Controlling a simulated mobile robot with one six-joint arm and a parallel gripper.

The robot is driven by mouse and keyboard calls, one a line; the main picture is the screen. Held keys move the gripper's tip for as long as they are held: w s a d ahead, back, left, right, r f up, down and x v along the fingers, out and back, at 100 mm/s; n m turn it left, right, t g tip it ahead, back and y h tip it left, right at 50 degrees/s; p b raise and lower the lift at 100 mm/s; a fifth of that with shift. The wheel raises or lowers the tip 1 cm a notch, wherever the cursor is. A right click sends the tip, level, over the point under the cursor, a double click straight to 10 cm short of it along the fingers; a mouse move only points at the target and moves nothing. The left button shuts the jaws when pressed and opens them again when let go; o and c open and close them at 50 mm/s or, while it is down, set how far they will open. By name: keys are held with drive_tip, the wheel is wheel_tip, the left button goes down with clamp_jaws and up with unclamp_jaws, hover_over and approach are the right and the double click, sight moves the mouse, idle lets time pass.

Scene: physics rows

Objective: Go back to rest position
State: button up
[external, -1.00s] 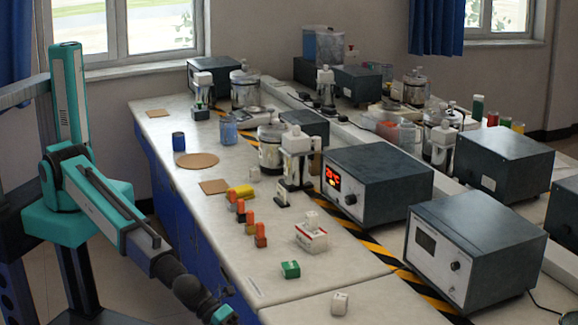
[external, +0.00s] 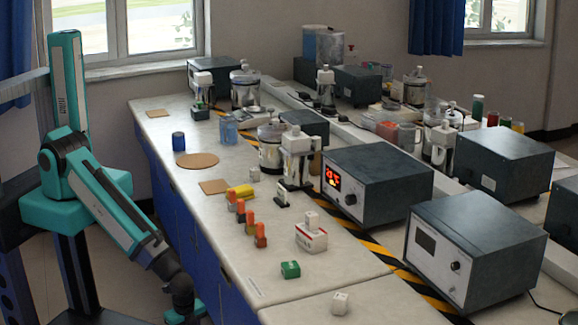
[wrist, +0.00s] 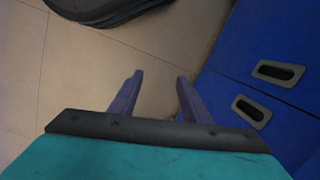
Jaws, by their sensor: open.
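My gripper (wrist: 158,75) is open and empty in the wrist view, with its two fingers apart above the tiled floor. In the external view my arm is folded down beside the bench on the left, and its end is low at the bottom of the picture; the fingers cannot be made out there. Nothing is between the fingers.
Blue cabinet fronts (wrist: 268,65) with recessed handles stand close to the right of my gripper. Floor (wrist: 85,75) is open to the left.

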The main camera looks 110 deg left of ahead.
drive_tip(key=s+a+n+g+h+p, duration=0.1)
drive_tip(key=s+n+g, duration=0.3)
drive_tip(key=s, duration=1.2)
drive_tip(key=shift+s+a+r+n+g, duration=0.2)
drive_tip(key=shift+r+n+g, duration=0.15)
drive_tip(key=shift+n, duration=0.75)
